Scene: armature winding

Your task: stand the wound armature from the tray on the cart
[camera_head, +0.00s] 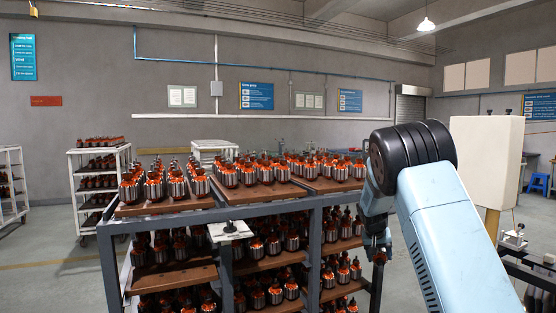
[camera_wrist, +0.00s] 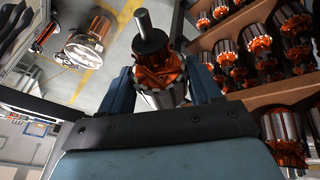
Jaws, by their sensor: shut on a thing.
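My gripper (camera_wrist: 163,84) is shut on a wound armature (camera_wrist: 158,62), with a finger on each side of it. The armature has orange-copper windings and a grey shaft end that points toward the top of the wrist view. In the head view my gripper (camera_head: 377,243) hangs beside the right end of the cart (camera_head: 275,209), and the held armature is mostly hidden there. The cart has a dark metal frame and brown wooden shelves full of upright armatures. A small white tray (camera_head: 230,232) is at the cart's front with a dark object on it.
Bare wood shows at the front of the top boards (camera_head: 165,206) and on a lower shelf (camera_head: 175,279). A white rack (camera_head: 100,157) of armatures stands at the back left. A pale panel (camera_head: 487,160) on a post stands right of my arm.

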